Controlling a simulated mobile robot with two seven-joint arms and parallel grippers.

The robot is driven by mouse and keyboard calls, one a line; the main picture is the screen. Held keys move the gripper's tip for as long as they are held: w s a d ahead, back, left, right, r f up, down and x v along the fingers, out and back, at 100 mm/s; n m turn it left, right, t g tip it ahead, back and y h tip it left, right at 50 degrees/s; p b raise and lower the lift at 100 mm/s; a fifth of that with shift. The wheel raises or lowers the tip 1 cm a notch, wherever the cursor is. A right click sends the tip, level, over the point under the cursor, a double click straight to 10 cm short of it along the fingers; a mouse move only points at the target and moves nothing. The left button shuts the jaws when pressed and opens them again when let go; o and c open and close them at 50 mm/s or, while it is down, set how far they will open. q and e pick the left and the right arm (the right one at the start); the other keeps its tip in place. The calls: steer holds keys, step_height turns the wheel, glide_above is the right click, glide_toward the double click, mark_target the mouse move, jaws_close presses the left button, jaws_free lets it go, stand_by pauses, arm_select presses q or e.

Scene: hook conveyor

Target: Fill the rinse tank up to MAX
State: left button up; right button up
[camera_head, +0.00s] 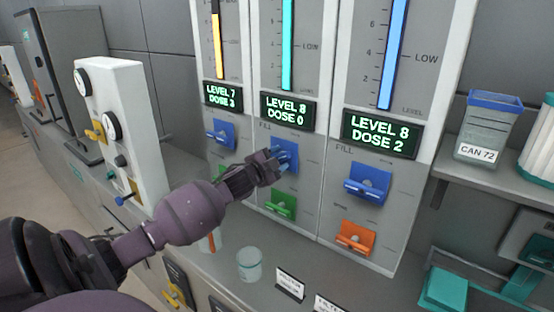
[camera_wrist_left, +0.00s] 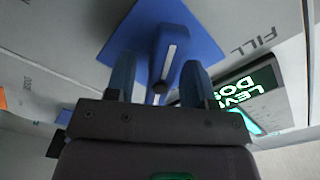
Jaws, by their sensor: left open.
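Three upright tank panels stand side by side, each with a level gauge and a display; no rinse label is legible. My left gripper (camera_head: 278,160) is at the middle panel's blue FILL lever (camera_head: 288,152). In the left wrist view, the open fingers (camera_wrist_left: 158,80) stand either side of the lever's grey-edged tab (camera_wrist_left: 168,58), in front of its blue plate (camera_wrist_left: 192,38). Contact cannot be told. The gauge tops and any MAX mark are out of frame. My right gripper is not in view.
The right panel has a blue lever (camera_head: 367,185) and an orange lever (camera_head: 356,237). The left panel has a blue lever (camera_head: 220,134). A green lever (camera_head: 283,204) sits below my gripper. A clear cup (camera_head: 249,264) and label cards (camera_head: 290,284) stand on the counter.

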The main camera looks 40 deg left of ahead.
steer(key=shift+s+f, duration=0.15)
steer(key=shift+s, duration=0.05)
arm_select(q)
steer(key=shift+c, duration=0.8)
steer(key=c, duration=0.7)
steer(key=shift+m, duration=0.3)
jaws_close()
steer(key=shift+r+m+p, duration=0.1)
steer(key=shift+m+p, duration=0.35)
steer(key=shift+m, duration=0.15)
steer(key=shift+m+p, duration=0.4)
steer(key=shift+m, duration=1.7)
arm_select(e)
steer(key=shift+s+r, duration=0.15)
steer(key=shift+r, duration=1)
arm_select(q)
steer(key=shift+p, duration=0.3)
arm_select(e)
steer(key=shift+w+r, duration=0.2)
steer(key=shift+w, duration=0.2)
